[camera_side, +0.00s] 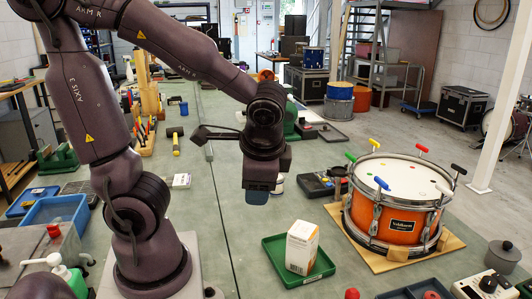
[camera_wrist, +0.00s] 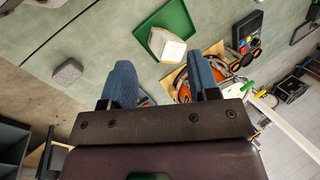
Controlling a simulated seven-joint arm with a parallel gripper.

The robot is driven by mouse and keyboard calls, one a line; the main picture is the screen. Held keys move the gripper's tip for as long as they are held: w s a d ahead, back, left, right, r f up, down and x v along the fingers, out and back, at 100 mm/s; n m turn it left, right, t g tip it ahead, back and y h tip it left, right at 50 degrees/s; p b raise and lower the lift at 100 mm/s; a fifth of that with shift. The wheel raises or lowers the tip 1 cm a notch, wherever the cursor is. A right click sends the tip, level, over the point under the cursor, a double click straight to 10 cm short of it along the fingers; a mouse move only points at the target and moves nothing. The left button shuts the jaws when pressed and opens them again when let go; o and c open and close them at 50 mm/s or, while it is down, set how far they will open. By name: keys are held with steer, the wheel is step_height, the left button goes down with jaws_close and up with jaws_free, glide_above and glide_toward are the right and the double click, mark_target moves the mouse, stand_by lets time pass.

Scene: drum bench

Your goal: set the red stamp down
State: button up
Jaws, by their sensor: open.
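My gripper (camera_side: 257,197) hangs above the green bench, left of the drum and behind the green tray, with its blue fingers pointing down. In the wrist view my gripper (camera_wrist: 162,82) has its two blue fingers wide apart, and I see nothing held between them. I cannot pick out the red stamp for certain. A small red-topped thing (camera_side: 352,293) shows at the bottom edge of the side view, cut off by the frame. Either is too cropped to name.
A white box (camera_side: 301,246) stands in a green tray (camera_side: 321,268). An orange drum (camera_side: 392,216) with coloured-handled keys sits on a wooden board to the right. A grey lidded pot (camera_side: 502,256) stands at the far right. A grey block (camera_wrist: 67,72) lies left in the wrist view.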

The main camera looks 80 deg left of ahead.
steer(key=d+r+n+t+h, duration=0.2)
steer(key=d+r+t+h, duration=0.2)
steer(key=r, duration=0.3)
steer(key=shift+d+r+n+t+h, duration=0.2)
steer(key=shift+d+n+t+h, duration=0.25)
steer(key=shift+t, duration=0.35)
steer(key=shift+w, duration=0.1)
